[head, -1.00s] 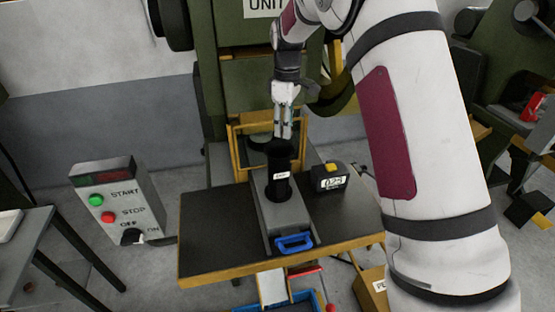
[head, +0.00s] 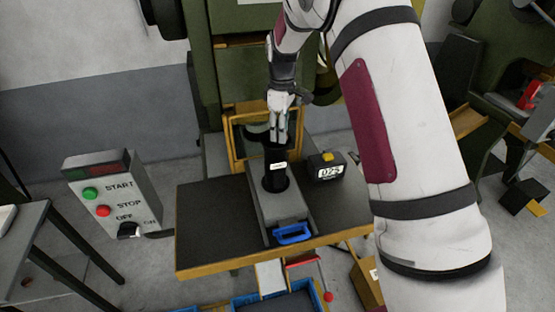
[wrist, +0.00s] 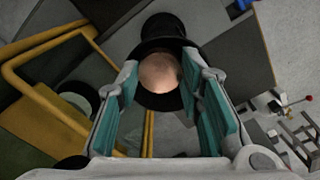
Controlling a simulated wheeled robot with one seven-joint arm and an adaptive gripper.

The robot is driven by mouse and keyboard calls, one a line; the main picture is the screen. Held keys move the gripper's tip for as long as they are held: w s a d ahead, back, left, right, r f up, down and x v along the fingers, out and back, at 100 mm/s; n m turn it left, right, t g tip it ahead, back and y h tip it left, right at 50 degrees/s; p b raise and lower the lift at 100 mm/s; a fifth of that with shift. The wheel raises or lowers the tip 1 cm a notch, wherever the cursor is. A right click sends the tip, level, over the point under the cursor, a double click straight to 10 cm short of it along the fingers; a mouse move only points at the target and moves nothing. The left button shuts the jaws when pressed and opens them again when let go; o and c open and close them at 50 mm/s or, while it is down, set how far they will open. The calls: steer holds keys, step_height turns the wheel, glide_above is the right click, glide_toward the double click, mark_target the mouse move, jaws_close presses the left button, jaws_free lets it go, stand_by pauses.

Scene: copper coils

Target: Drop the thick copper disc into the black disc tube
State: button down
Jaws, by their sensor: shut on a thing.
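The black disc tube (head: 275,170) stands upright on a grey plate on the dark table, with a white label on its side. My gripper (head: 277,141) points down right at the tube's top. In the wrist view, the thick copper disc (wrist: 160,73) is a round, brownish face between the teal-padded fingertips of my gripper (wrist: 160,80), which is shut on it. The disc lines up with the mouth of the black tube (wrist: 164,102), whose dark rim shows around it. In the head view, the fingers hide the disc. Its exact height against the rim cannot be told.
A small black counter box (head: 326,169) stands close right of the tube. A yellow frame (head: 233,140) of the green machine is behind it. A blue handle (head: 292,233) lies in front. A start/stop box (head: 112,200) is at left.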

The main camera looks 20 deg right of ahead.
steer(key=c, duration=1)
jaws_free()
steer(key=shift+c, duration=0.2)
step_height(320, 180, up, 12)
